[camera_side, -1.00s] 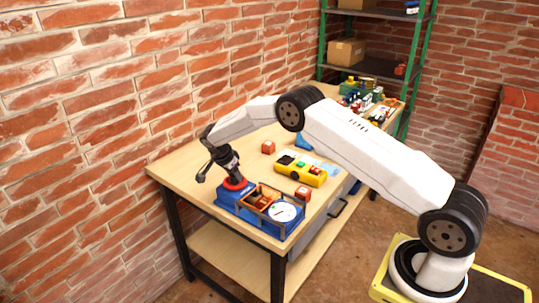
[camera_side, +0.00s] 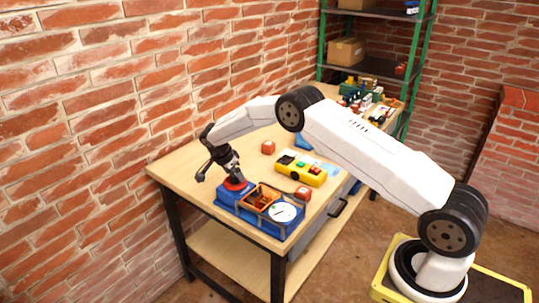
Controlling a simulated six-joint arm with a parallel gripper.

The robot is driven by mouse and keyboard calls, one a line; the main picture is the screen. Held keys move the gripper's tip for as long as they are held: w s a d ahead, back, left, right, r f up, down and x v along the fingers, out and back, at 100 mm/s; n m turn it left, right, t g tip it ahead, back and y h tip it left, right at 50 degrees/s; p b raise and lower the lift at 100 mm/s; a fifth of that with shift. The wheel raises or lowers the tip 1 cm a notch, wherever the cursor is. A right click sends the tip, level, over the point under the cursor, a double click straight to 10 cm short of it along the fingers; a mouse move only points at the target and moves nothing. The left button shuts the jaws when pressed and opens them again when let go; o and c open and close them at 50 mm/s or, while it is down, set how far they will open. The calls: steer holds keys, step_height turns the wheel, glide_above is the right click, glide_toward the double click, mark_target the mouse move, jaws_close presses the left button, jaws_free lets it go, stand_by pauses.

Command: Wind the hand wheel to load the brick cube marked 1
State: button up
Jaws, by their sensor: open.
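The blue test rig (camera_side: 253,218) stands at the near left end of the wooden bench. Its red hand wheel (camera_side: 235,185) is at its left end, mostly hidden under my gripper (camera_side: 236,179). My gripper points down at the wheel with open jaws; I cannot tell whether its fingertips touch it. An orange-brown brick piece (camera_side: 261,198) lies inside the rig's frame, between the wheel and the round white dial (camera_side: 283,212). One red brick cube (camera_side: 302,194) sits beside the rig and another (camera_side: 268,147) farther back. The marks on them are too small to read.
A yellow device (camera_side: 302,171) with coloured buttons lies behind the rig. Several small items (camera_side: 365,100) crowd the bench's far end. The brick wall (camera_side: 110,100) rises along the left. Bare wood (camera_side: 195,162) is free left of the rig.

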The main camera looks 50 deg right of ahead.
mark_target(227, 185)
steer(key=v, duration=0.7)
steer(key=shift+r, duration=0.4)
steer(key=shift+a, duration=0.15)
steer(key=s+a+r+n+t+y, duration=0.1)
steer(key=s+a+n, duration=0.2)
steer(key=s+n, duration=0.3)
steer(key=s+a+r+n+t+y, duration=0.1)
steer(key=s+n, duration=0.5)
steer(key=s, duration=0.9)
steer(key=s+a+r+n+t+y, duration=0.1)
steer(key=s+a+r+n+y, duration=0.1)
steer(key=s+a+n, duration=0.4)
steer(key=s+n, duration=0.1)
steer(key=s, duration=0.3)
steer(key=shift+s+y, duration=0.3)
steer(key=shift+w+r, duration=0.1)
steer(key=shift+r, duration=0.05)
